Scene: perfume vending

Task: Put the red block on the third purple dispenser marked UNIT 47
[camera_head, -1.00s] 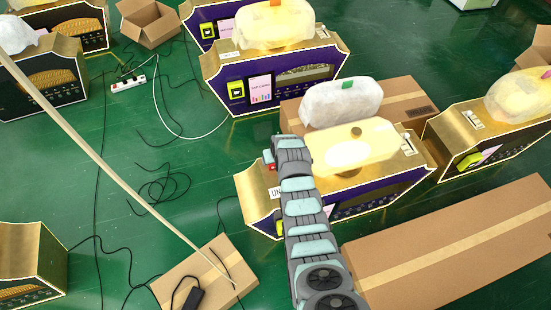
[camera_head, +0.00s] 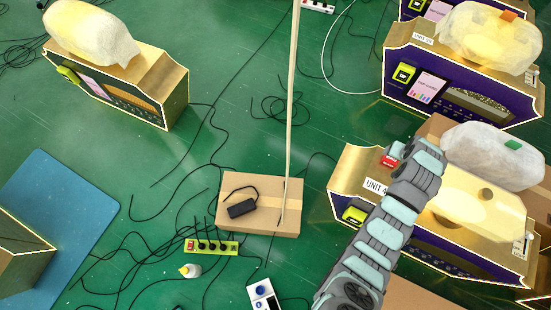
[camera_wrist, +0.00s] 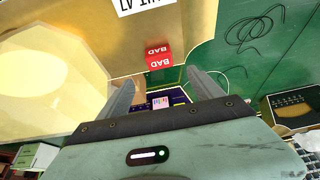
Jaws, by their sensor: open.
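The red block (camera_head: 389,161), marked BAD, sits on the gold top of the purple dispenser (camera_head: 350,172) near its back edge. It also shows in the wrist view (camera_wrist: 157,54), just beyond my fingertips and apart from them. My gripper (camera_wrist: 157,80) is open and empty, close to the block. In the head view the gripper end (camera_head: 396,152) is beside the block, its fingers mostly hidden by my arm.
Another purple dispenser (camera_head: 440,95) stands behind. A cardboard box (camera_head: 262,222) with a pole, a power strip (camera_head: 212,247) and loose cables lie to the left on the green floor.

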